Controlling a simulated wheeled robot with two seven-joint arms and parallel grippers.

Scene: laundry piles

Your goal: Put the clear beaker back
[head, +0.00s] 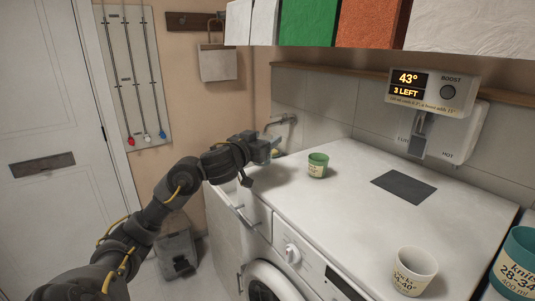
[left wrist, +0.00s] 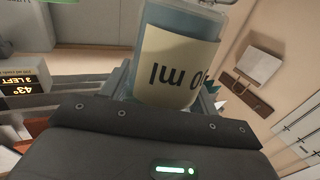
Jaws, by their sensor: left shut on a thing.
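My left gripper (head: 266,150) is shut on the clear beaker (left wrist: 190,20), at the back left of the white worktop near the tap. In the left wrist view the beaker is see-through and bluish, with a cream label (left wrist: 176,64) whose partly hidden text ends in "ml". The gripper's fingers stand on either side of it. In the head view the beaker is mostly hidden by the gripper. I cannot tell whether it touches anything below. My right gripper is not in view.
A green cup (head: 318,165) stands just right of my left gripper. A dark grey mat (head: 404,187) lies bare on the worktop (head: 345,210). A white cup (head: 413,271) and a teal cup (head: 517,265) stand front right. A tap (head: 284,120) is behind the gripper.

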